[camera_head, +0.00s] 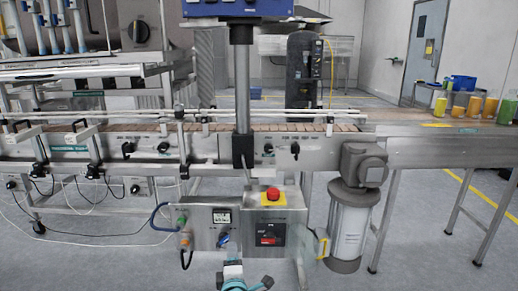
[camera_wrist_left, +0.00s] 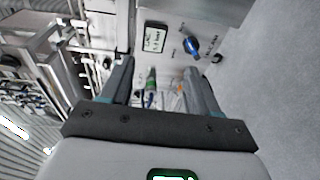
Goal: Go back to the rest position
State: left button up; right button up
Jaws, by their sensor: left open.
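My left gripper (camera_head: 249,283) shows at the bottom edge of the head view, below the control box (camera_head: 205,222), and is partly cut off by the frame. In the left wrist view my left gripper (camera_wrist_left: 160,78) has its two fingers spread apart with nothing held between them. The control box's face lies beyond the fingers, with a display (camera_wrist_left: 155,38), a blue knob (camera_wrist_left: 191,45) and a green button (camera_wrist_left: 151,79). I cannot tell the exact gap between the fingertips and the box. My right gripper is not in view.
A red emergency stop (camera_head: 273,194) on a yellow base tops the neighbouring box. A cylindrical motor unit (camera_head: 349,232) stands to its right. The conveyor (camera_head: 310,145) runs across the view; filled jars (camera_head: 459,106) stand at its right end. Loose cables lie on the floor at left.

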pick_arm(q)
jog(key=s+a+r+m+g+p, duration=0.1)
jog(key=s+a+r+g+p, duration=0.3)
jog(key=a+p, duration=0.55)
jog(key=s+r+m+g+h+p, duration=0.1)
jog(key=s+m+g+h+p, duration=0.2)
jog(key=s+p, duration=0.85)
jog(key=s+d+m+g+h+p, duration=0.1)
jog(key=s+m+g, duration=0.3)
jog(key=s, duration=0.9)
jog(key=s+d+m+g+h+p, duration=0.2)
jog(key=s+d+m+g+p, duration=0.1)
jog(key=s+m, duration=0.6)
jog(key=s+d+g, duration=0.1)
jog(key=s+g, duration=0.1)
jog(key=s, duration=0.2)
jog(key=shift+f+m+g+p, duration=0.2)
jog(key=shift+m+g+p, duration=0.1)
jog(key=shift+p, duration=0.1)
jog(key=c, duration=0.3)
jog(key=shift+c, duration=0.2)
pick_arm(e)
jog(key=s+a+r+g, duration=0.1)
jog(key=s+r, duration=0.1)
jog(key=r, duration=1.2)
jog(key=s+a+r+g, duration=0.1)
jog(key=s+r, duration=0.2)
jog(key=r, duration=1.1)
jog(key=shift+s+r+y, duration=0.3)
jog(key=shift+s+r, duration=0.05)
